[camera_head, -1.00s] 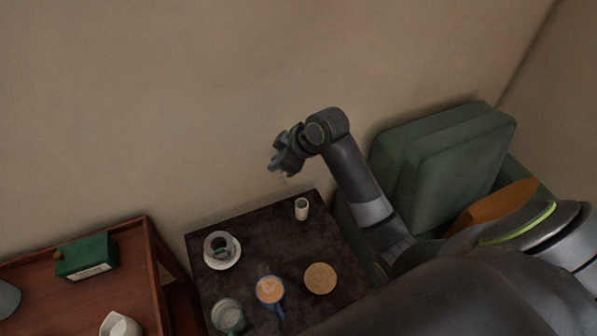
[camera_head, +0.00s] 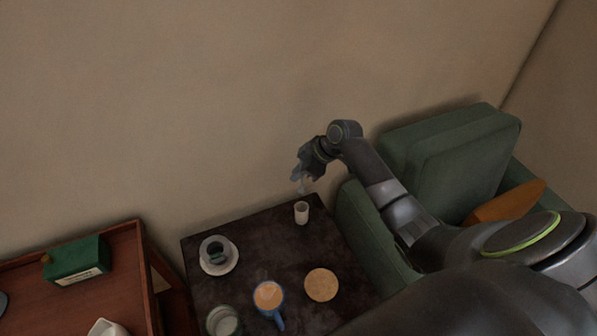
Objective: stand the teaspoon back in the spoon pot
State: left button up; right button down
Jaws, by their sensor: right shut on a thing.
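The spoon pot (camera_head: 301,214) is a small pale cup standing upright near the back edge of the dark table. My right gripper (camera_head: 297,176) is just above it, pointing down and shut on a thin greyish thing, likely the teaspoon (camera_head: 302,187). The spoon's lower end hangs over the pot's mouth; it is too small to tell whether it is above the rim or behind it. The gripper covers the spoon's upper part. My left gripper is not in view.
On the dark table (camera_head: 254,239) stand a dark cup on a white saucer (camera_head: 232,268), a blue mug (camera_head: 269,297), a glass (camera_head: 222,321) and a round tan coaster (camera_head: 321,284). A reddish wooden table (camera_head: 108,292) with a green box (camera_head: 77,261) is left. A green armchair (camera_head: 449,150) is right.

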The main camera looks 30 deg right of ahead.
jog(key=shift+f+b, duration=2.6)
jog(key=shift+f, duration=0.25)
jog(key=shift+f+b, duration=1.75)
jog(key=shift+f, duration=1.1)
jog(key=c, duration=1.4)
grip_release()
jog(key=shift+o, duration=0.2)
jog(key=v, duration=1.7)
jog(key=shift+r+p, duration=0.25)
jog(key=shift+p, duration=0.15)
